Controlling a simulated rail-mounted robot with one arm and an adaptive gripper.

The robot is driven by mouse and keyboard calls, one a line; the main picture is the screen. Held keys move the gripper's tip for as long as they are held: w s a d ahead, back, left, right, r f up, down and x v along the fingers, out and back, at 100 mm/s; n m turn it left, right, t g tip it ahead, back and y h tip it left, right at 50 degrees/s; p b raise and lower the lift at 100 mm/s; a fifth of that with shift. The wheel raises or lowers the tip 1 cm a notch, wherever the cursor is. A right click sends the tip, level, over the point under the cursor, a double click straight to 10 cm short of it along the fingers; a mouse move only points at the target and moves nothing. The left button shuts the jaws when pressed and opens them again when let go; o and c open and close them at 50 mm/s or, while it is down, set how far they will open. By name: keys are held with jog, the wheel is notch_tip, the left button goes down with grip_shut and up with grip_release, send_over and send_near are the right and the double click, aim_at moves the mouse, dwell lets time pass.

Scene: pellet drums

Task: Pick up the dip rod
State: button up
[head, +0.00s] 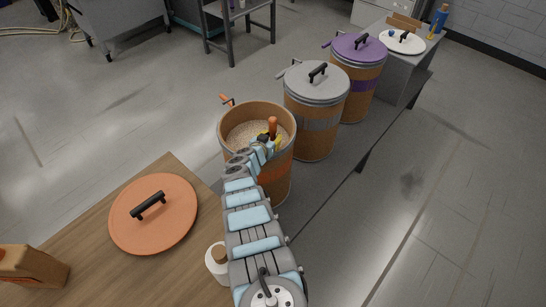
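An upright rod with an orange top (272,123), which looks like the dip rod, shows at the right side of the drum's mouth. Its lower part is hidden. My arm reaches up from the bottom of the head view, and my gripper (268,139) is over the drum's mouth, right at the rod. The fingers are too small and covered to show whether they are shut on it. A small yellow part shows beside them.
An orange lid (154,213) with a black handle lies on the wooden table (95,262). A white roll-like object (218,260) and a cardboard box (30,266) are near. A grey-lidded drum (315,120) and a purple-lidded drum (358,80) stand behind on the bench (335,172).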

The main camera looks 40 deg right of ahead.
jog(key=shift+w+d+f, duration=0.1)
jog(key=shift+d, duration=0.15)
grip_shut()
dwell(0.3)
